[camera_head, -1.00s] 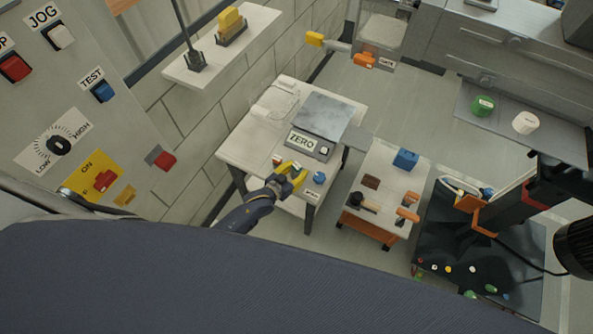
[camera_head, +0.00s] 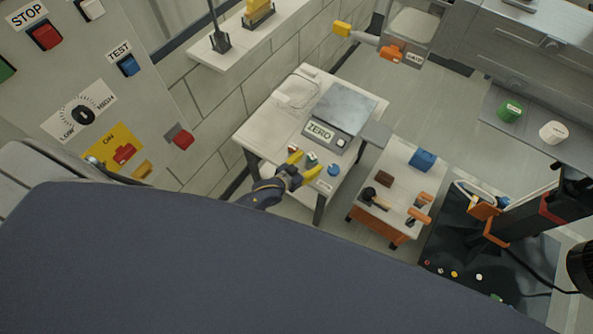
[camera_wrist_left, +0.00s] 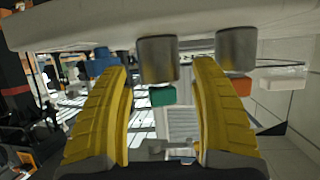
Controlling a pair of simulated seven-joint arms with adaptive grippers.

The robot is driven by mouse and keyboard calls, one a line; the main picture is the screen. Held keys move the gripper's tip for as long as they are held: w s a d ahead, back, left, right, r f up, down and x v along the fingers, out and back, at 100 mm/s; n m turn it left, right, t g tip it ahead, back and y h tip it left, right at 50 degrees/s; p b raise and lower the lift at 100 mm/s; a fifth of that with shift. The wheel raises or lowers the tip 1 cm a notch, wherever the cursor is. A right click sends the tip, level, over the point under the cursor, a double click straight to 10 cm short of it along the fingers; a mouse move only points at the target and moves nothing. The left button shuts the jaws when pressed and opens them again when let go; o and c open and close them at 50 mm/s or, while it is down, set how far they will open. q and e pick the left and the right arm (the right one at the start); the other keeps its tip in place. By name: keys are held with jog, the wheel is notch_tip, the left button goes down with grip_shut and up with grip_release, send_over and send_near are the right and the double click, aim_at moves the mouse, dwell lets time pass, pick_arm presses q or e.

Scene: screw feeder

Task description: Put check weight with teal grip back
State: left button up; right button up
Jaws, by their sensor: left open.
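The check weight with teal grip (camera_head: 311,158) stands on the white table (camera_head: 262,130), in front of the scale (camera_head: 344,108) with the ZERO label. My left gripper (camera_head: 304,166) is open, its yellow fingers at the table's front edge on the near side of this weight. In the left wrist view, which looks upside down, the teal grip (camera_wrist_left: 157,96) and its metal body (camera_wrist_left: 157,62) show in the gap between the fingers, beyond the tips and apparently untouched. A weight with orange grip (camera_wrist_left: 240,87) and a blue-gripped one (camera_head: 333,170) flank it. My right gripper is not in view.
A low cart (camera_head: 396,168) with a blue block (camera_head: 422,159) and orange-handled tools stands right of the table. A block wall (camera_head: 225,105) and a control panel (camera_head: 75,100) are on the left. A shelf (camera_head: 510,108) holds green and white spools.

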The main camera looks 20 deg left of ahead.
pick_arm(q)
jog(key=v, duration=1)
jog(key=s+a+f+g+y, duration=0.2)
jog(key=s+a+f+g, duration=0.1)
jog(key=s+f, duration=0.8)
jog(key=s+a+f+g+y, duration=0.1)
jog(key=s+a+f+g, duration=0.2)
jog(key=s+f, duration=0.8)
jog(key=s+f+g, duration=0.2)
jog(key=s+f, duration=0.5)
jog(key=s, duration=0.2)
jog(key=s+f+g+y, duration=0.1)
jog(key=s+f+g, duration=0.2)
jog(key=s+f, duration=0.4)
jog(key=s, duration=0.2)
jog(key=shift+s, duration=0.3)
